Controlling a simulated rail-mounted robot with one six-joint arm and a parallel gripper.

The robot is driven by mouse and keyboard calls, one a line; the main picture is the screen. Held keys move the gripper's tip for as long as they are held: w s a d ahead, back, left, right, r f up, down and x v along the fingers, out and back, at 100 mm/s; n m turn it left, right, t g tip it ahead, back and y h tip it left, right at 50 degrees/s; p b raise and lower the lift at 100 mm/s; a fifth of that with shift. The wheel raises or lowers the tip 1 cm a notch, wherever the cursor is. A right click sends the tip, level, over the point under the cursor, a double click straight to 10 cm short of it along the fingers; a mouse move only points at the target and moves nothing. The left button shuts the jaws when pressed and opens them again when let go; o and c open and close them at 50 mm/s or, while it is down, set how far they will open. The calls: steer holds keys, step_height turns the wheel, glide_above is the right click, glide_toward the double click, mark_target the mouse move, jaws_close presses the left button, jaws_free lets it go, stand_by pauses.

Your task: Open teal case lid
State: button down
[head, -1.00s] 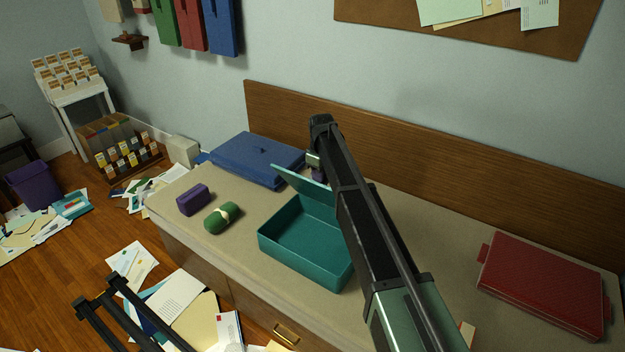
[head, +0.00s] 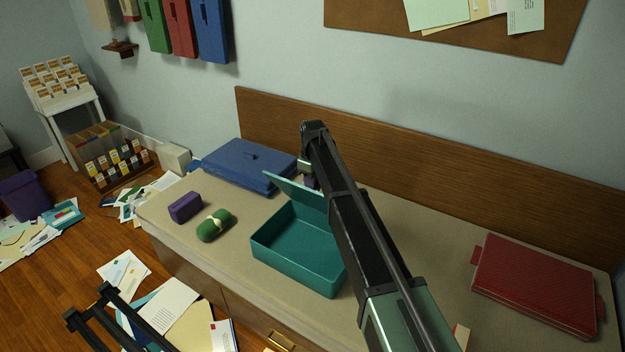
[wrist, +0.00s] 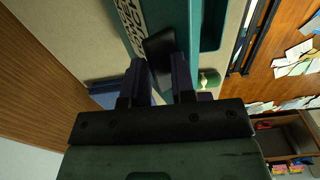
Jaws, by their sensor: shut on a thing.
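The teal case (head: 298,262) stands on the bench with its lid (head: 296,190) raised at the back and its interior showing, empty where visible. My arm crosses in front of the case's right side and hides part of it and of the lid. My gripper (head: 309,180) is behind the raised lid, mostly hidden in the head view. In the wrist view my gripper (wrist: 161,76) has its two dark fingers around a black tab at the teal lid (wrist: 176,14), shut on it.
A blue case (head: 243,165), a purple block (head: 185,207) and a green roll (head: 214,226) lie left of the teal case. A red case (head: 535,285) lies at the right. A wooden backboard (head: 420,180) runs behind. Papers litter the floor.

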steer(key=shift+w+d, duration=0.1)
steer(key=c, duration=1.4)
jaws_free()
steer(key=shift+f, duration=0.1)
steer(key=shift+c, duration=0.2)
step_height(320, 180, up, 11)
steer(key=p, duration=1.1)
steer(key=shift+f, duration=0.1)
steer(key=shift+c, duration=0.3)
